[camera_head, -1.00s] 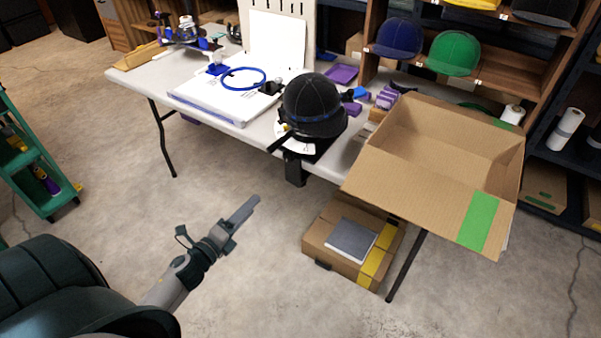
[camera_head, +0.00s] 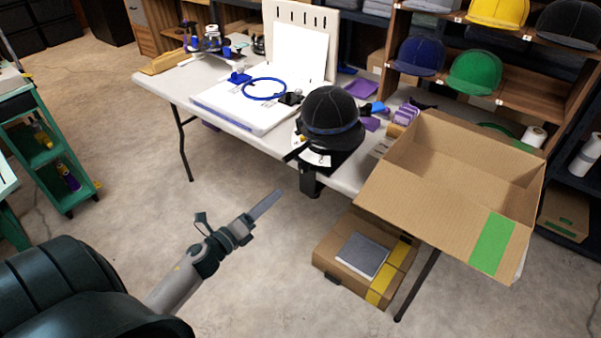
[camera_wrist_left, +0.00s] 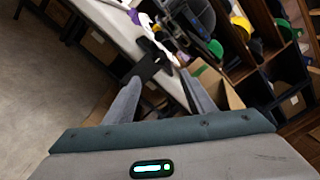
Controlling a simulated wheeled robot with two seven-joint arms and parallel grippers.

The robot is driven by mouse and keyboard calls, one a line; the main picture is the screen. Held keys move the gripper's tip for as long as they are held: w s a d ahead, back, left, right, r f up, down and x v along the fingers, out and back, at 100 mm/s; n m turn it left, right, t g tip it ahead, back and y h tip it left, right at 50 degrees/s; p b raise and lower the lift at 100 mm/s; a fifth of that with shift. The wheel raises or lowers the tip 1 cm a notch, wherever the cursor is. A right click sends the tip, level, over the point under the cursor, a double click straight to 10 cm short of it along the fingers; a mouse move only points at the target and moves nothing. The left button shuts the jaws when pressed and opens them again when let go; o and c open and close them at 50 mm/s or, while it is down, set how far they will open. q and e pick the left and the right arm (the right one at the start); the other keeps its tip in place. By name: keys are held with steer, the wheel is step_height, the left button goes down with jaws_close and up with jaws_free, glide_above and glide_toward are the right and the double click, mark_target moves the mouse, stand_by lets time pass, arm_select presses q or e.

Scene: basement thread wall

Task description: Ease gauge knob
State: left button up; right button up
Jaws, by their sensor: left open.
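My left gripper (camera_head: 266,206) hangs over the bare floor in front of the table, apart from everything. In the left wrist view its two fingers (camera_wrist_left: 160,95) are spread and nothing is between them. A black cap with a blue band (camera_head: 331,118) sits on a dark holder at the table's front edge. A white dial-like plate (camera_head: 314,157) shows partly under the cap, and a dark clamp (camera_head: 310,180) hangs below the edge. I cannot make out a gauge knob for sure; the cap may hide it. My right gripper is not in view.
An open cardboard box (camera_head: 450,190) overhangs the table's right front. A closed box (camera_head: 365,255) stands on the floor below. A white table (camera_head: 165,88) carries a blue ring (camera_head: 264,89). A green cart (camera_head: 50,150) is at the left. The floor between is free.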

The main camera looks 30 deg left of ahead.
mark_target(303, 170)
arm_select(q)
steer(key=w, duration=0.4)
steer(key=w+p, duration=0.1)
steer(key=w, duration=0.4)
steer(key=w+d, duration=0.1)
steer(key=w, duration=0.3)
steer(key=shift+w, duration=0.85)
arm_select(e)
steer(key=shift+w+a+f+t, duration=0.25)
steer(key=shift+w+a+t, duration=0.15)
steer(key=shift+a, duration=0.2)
arm_select(q)
steer(key=c, duration=1)
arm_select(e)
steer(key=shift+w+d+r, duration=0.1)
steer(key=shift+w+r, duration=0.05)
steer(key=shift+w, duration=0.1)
